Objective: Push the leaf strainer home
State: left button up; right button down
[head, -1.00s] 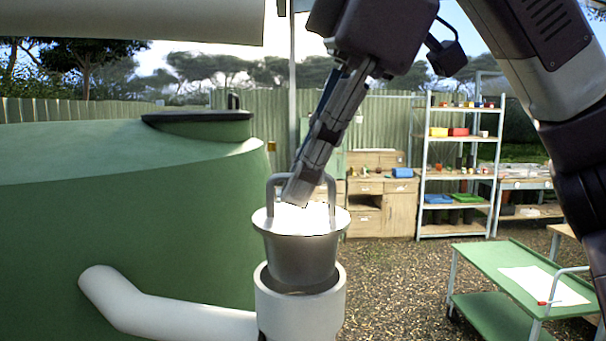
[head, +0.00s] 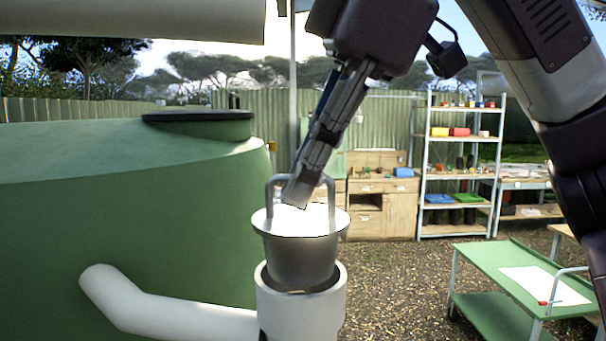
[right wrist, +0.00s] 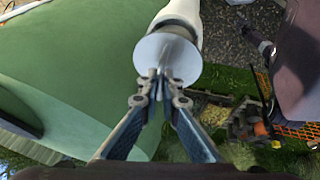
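The leaf strainer (head: 300,258) is a grey metal bucket with a wide rim and an upright loop handle. Its lower end sits in the mouth of the white upright pipe (head: 302,312), while its rim and most of its body stand above the pipe. My right gripper (head: 297,192) comes down from above, with its fingers at the top bar of the handle. In the right wrist view its fingertips (right wrist: 160,83) are close together over the pale round strainer (right wrist: 168,58), shut on the handle. The exact contact is partly hidden. My left gripper is out of view.
A large green tank (head: 120,210) stands at the left, close to the strainer. A white side pipe (head: 165,312) joins the upright pipe. A green trolley (head: 500,262) is at the right. Shelves (head: 460,170) and a wooden cabinet (head: 390,205) stand behind on gravel.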

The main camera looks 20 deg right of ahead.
aim_at(299, 216)
jog(key=shift+f+b, duration=0.75)
jog(key=shift+f, duration=0.8)
jog(key=shift+p, duration=0.4)
dwell(0.8)
jog(key=shift+f+b, duration=0.75)
jog(key=shift+f, duration=0.35)
dwell(0.4)
jog(key=shift+p, duration=0.35)
dwell(0.5)
dwell(0.4)
jog(key=c, duration=2.1)
grip_release()
jog(key=v, duration=1.2)
